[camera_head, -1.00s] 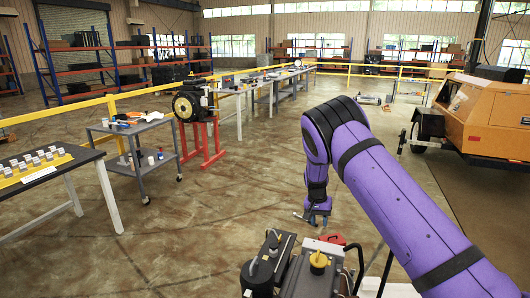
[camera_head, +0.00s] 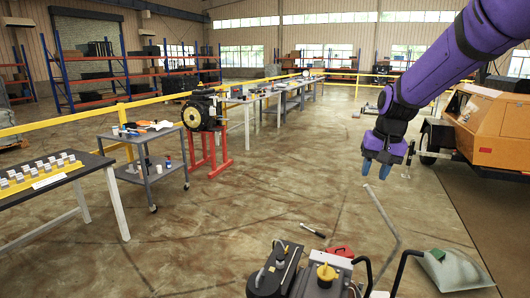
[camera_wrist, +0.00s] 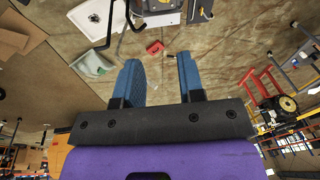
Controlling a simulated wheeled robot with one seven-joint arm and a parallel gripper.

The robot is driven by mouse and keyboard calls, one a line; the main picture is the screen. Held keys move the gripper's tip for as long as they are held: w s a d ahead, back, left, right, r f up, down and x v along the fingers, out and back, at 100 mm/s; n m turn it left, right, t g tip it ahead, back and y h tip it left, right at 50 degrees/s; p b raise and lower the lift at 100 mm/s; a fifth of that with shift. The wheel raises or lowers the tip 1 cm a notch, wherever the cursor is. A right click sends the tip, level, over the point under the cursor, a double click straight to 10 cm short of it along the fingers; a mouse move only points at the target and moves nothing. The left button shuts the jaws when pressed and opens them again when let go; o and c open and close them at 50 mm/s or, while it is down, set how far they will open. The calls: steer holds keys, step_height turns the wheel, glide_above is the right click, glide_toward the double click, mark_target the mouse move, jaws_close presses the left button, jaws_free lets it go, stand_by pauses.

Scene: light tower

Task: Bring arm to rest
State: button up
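My gripper (camera_head: 376,170) hangs at the end of my purple arm, at the right of the head view, in open air above the floor. In the wrist view, its two blue fingers (camera_wrist: 161,82) stand apart with nothing between them, so it is open and empty. The floor and a small red object (camera_wrist: 155,47) lie beyond the fingertips.
A machine with a yellow cap (camera_head: 326,273) stands at the bottom centre. A grey-green container (camera_head: 450,270) lies on the floor to its right. The orange light tower trailer (camera_head: 490,130) stands at the right. A grey cart (camera_head: 145,138) and a black-topped table (camera_head: 90,165) stand at left.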

steer(key=s+d+r+n+t, duration=0.1)
steer(key=s+r, duration=0.3)
steer(key=s, duration=0.4)
steer(key=s+d+r+n+t, duration=0.1)
steer(key=s+r, duration=0.3)
steer(key=s, duration=0.4)
steer(key=s+n+t+h, duration=0.1)
steer(key=s, duration=1.4)
steer(key=shift+s+d+t, duration=0.15)
steer(key=shift+s+t, duration=0.15)
